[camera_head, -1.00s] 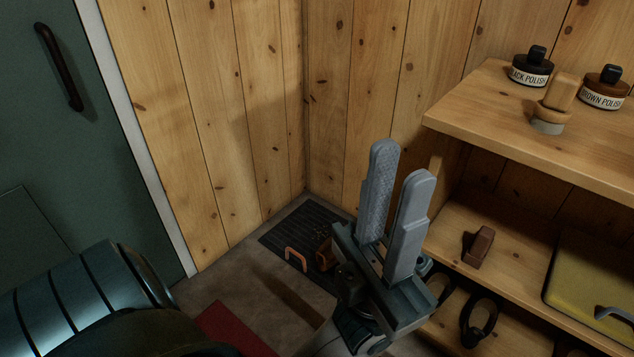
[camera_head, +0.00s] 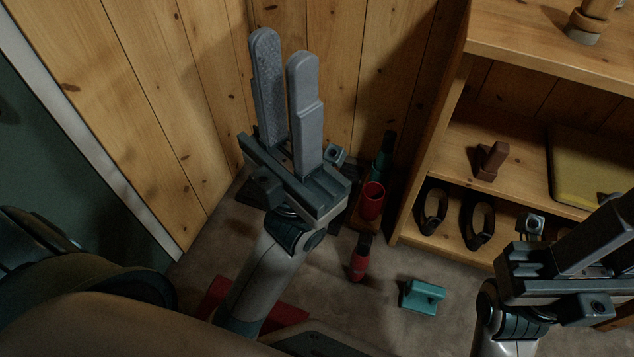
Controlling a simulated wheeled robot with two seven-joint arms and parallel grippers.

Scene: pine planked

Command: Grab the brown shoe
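I cannot make out a brown shoe for certain in the head view. A small brown object (camera_head: 490,160) sits on the middle shelf at the right; its shape looks more like a block with a handle than a shoe. My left gripper (camera_head: 284,47) points upward in front of the plank wall, left of the shelf unit. Its two grey fingers are apart with nothing between them. It hides part of the floor corner behind it. My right gripper (camera_head: 606,226) is at the right edge, in front of the lower shelves, partly cut off, so its opening is unclear.
The wooden shelf unit (camera_head: 548,57) stands at the right. It holds a yellow-green case (camera_head: 590,165) and two dark rings (camera_head: 479,222).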

